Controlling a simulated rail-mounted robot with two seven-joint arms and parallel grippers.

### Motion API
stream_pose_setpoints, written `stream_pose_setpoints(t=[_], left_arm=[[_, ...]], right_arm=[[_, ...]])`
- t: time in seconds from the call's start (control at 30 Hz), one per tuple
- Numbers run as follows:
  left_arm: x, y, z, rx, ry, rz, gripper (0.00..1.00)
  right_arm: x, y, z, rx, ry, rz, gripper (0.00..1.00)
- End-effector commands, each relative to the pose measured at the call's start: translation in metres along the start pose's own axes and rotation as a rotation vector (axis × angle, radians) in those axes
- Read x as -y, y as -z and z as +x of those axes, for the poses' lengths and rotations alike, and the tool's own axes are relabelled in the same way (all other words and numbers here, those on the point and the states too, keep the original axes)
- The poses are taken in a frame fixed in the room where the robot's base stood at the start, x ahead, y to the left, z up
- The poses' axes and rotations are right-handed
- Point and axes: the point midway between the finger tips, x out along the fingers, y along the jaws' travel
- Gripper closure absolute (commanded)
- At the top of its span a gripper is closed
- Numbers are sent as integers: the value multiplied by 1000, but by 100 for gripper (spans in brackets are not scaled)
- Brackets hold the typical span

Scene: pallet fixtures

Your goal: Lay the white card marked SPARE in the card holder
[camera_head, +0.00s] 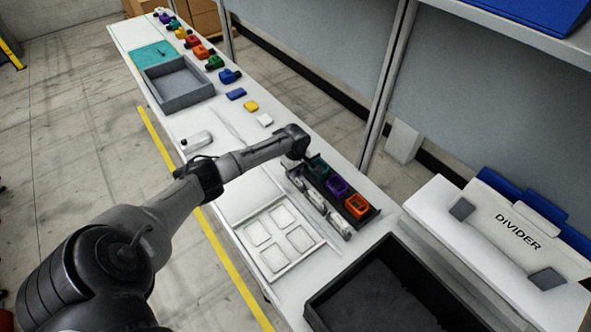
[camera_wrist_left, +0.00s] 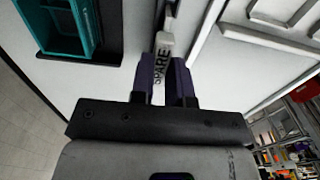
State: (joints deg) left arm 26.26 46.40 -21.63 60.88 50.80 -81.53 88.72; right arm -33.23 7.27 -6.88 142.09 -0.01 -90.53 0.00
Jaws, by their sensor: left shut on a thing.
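My left gripper (camera_head: 297,159) points down at the near side of the dark rack of coloured bins. In the left wrist view its two dark fingers (camera_wrist_left: 166,78) are shut on the white card marked SPARE (camera_wrist_left: 161,66), which stands on edge between them. In the head view the card is hidden or too small to make out. A row of small pale holders (camera_head: 340,228) lies along the near side of the bins; I cannot tell for sure which one is the card holder. My right gripper is not in view.
A dark rack holds green, purple and orange bins (camera_head: 356,206). A white tray (camera_head: 237,231) with several square pads lies nearer. A large black bin (camera_head: 320,306) stands at the front right. A grey tray (camera_head: 183,101) and several coloured parts are farther along the table.

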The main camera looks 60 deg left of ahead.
Motion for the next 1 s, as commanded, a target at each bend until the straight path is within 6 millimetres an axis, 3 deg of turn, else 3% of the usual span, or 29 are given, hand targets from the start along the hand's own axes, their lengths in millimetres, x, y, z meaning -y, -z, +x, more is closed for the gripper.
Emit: stream_pose_setpoints(t=[0.2,0.23,0.53,0.83,1.0], left_arm=[[0,0,0,0,0,0,100],[0,0,0,0,0,0,82],[0,0,0,0,0,0,54],[0,0,-4,0,-1,0,54],[0,1,-26,-1,-3,1,54]], right_arm=[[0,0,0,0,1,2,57],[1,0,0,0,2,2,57],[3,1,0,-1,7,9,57],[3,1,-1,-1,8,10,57],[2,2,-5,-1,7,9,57]])
